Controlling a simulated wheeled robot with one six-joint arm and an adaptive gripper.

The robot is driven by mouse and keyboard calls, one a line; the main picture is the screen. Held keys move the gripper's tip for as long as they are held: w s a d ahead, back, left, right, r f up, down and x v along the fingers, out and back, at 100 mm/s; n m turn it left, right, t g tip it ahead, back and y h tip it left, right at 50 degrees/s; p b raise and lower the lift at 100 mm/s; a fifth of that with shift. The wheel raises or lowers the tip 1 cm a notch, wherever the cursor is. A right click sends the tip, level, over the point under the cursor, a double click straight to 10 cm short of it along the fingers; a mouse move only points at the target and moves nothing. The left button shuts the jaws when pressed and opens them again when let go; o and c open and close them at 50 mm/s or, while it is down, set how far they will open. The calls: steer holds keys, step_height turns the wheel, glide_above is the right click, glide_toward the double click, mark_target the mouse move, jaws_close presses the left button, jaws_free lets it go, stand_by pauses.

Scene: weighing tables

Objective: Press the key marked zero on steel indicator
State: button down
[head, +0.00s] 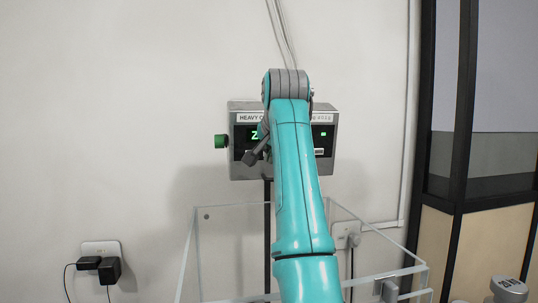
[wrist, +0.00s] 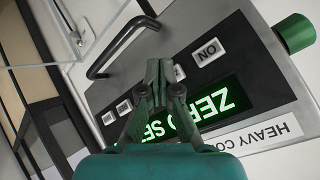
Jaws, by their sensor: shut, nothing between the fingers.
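The steel indicator (head: 240,170) is a grey box on a dark post against the wall, with its middle hidden behind my arm in the head view. In the wrist view its dark face (wrist: 255,62) appears turned over. Its green display (wrist: 215,106) reads "ZERO SE", the rest hidden by my gripper.
A green knob (head: 221,141) sticks out from the indicator's left side. A dark handle bar (wrist: 118,46) runs along the indicator's edge in the wrist view. A clear-walled box (head: 230,208) stands below. A socket with black plugs (head: 108,270) is at left, a dark-framed partition (head: 462,130) at right.

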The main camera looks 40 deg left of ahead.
steer(key=shift+s+d+f, duration=0.1)
steer(key=shift+s+d, duration=0.2)
steer(key=shift+d, duration=0.05)
steer(key=s+d, duration=0.3)
steer(key=shift+s+d+f, duration=0.1)
steer(key=shift+d+f, duration=0.25)
steer(key=shift+d, duration=0.05)
steer(key=shift+s+d, duration=0.1)
stand_by(1.0)
